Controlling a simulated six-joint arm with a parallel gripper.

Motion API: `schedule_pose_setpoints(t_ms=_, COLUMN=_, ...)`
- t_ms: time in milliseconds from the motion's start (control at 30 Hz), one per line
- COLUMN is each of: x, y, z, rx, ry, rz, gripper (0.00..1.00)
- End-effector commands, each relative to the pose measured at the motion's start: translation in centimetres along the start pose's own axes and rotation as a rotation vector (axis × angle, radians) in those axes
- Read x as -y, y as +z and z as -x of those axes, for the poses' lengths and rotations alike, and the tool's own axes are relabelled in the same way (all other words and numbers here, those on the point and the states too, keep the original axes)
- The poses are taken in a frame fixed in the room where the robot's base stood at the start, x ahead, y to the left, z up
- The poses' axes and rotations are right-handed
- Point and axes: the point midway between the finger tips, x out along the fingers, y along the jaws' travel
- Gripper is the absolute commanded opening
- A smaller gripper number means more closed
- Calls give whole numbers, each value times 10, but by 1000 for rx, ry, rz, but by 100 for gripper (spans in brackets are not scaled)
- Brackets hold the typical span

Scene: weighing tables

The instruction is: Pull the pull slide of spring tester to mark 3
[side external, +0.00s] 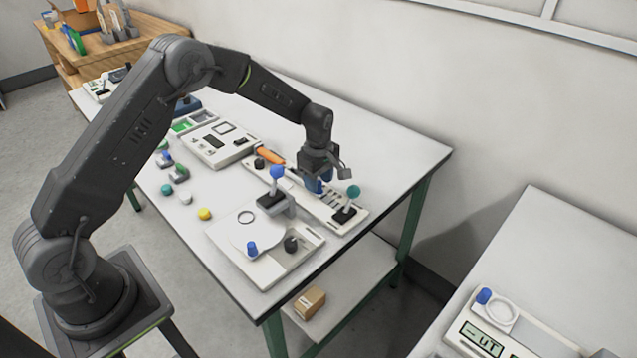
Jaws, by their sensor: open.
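A long pale device (358,213), which looks like the spring tester, lies along the table's right part. It bears an upright teal-knobbed handle (353,191) on a dark block at its near end, and a dark knob (259,163) near its far end. A blue part (314,186) shows right under my gripper; I cannot tell whether it is the pull slide or whether the fingers touch it. My gripper (320,176) is open, pointing down over the device's middle, left of the teal knob. The marks are too small to read.
A blue-knobbed lever (277,172) stands close left of my gripper. In front is a white panel (297,262) with a round plate and knobs. A yellow knob (204,214) and several small pieces lie left. A second table (560,250) with a digital scale (482,340) stands at right.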

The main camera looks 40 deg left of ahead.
Motion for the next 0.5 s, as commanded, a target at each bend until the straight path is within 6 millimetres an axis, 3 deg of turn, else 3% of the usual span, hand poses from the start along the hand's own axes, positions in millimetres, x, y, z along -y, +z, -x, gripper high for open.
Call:
schedule_pose_setpoints(t_ms=167, x=0, y=0, z=-12, rx=0, ry=0, rz=0, gripper=46)
schedule_pose_setpoints(t_ms=433, x=0, y=0, z=-13, rx=0, ry=1, rz=0, gripper=46)
schedule_pose_setpoints(t_ms=500, x=0, y=0, z=-13, rx=0, ry=1, rz=0, gripper=41)
